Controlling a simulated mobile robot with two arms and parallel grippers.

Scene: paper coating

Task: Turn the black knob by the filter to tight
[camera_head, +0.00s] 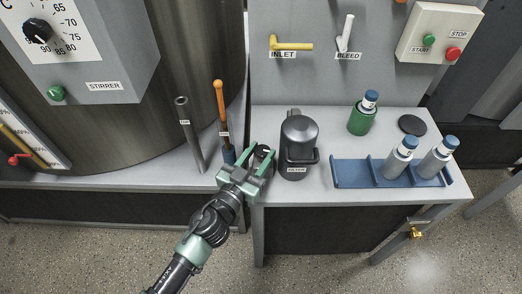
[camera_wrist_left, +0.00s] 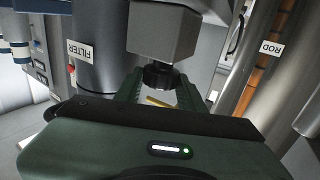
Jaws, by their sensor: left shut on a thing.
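The filter (camera_head: 298,135) is a dark grey canister with a side handle, standing on the table right of my left gripper. Its label (camera_wrist_left: 83,53) shows in the left wrist view. The black knob (camera_wrist_left: 158,75) is under a grey block (camera_wrist_left: 163,32) beside the filter in that view. My left gripper (camera_head: 261,162) is shut on the black knob, with one green finger on each side. In the head view the fingers partly hide the knob, and I cannot read its setting. My right gripper is in neither view.
An orange-handled rod (camera_head: 220,98) and a grey dip tube (camera_head: 189,130) stand left of the gripper. A blue rack (camera_head: 350,175) with two bottles and a green cup (camera_head: 361,121) with a bottle are right of the filter. INLET (camera_head: 292,45) and BLEED (camera_head: 346,34) levers are behind.

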